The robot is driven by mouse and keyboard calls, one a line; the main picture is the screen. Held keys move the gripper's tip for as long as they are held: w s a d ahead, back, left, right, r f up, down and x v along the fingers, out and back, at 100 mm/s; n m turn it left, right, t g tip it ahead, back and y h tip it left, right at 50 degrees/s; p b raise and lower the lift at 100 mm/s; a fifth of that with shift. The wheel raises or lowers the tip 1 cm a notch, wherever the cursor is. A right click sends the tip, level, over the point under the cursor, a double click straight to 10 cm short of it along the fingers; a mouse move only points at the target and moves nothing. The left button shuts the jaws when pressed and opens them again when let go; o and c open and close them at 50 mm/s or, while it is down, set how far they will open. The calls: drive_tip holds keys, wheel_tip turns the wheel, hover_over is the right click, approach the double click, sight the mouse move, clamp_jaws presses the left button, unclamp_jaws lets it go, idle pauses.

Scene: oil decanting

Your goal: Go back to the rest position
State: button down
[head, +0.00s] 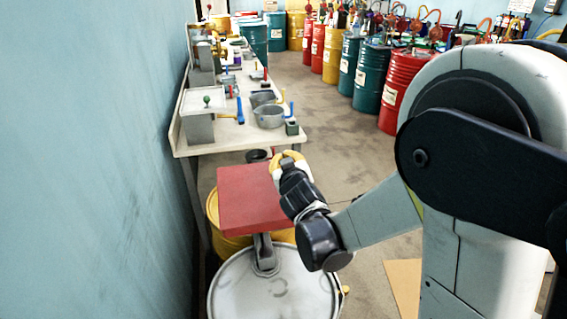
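My arm reaches in from the right. Its black wrist ends in my gripper (286,162), which shows only as a small white and yellow shape at the right far corner of a red square plate (250,200). The wrist faces away from the camera and hides most of the fingers. I cannot tell whether the gripper is open or shut, or whether it holds anything. I also cannot tell whether it touches the red plate. The plate stands above a drum with a grey lid (285,295), with a grey bracket (264,254) at its near side.
A long workbench (225,140) runs along the blue wall on the left, with grey pots (270,116) and a grey box (200,128). A yellow drum (222,243) is beneath the red plate. Coloured drums (372,77) line the right. The floor (335,125) between is clear.

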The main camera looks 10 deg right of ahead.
drive_tip(key=s+d+r+m+g+y+p, duration=0.1)
drive_tip(key=s+g, duration=0.7)
drive_tip(key=s, duration=2.4)
drive_tip(key=shift+d+r+m+p, duration=0.25)
drive_tip(key=shift+d+m+p, duration=0.1)
drive_tip(key=shift+d+m, duration=0.55)
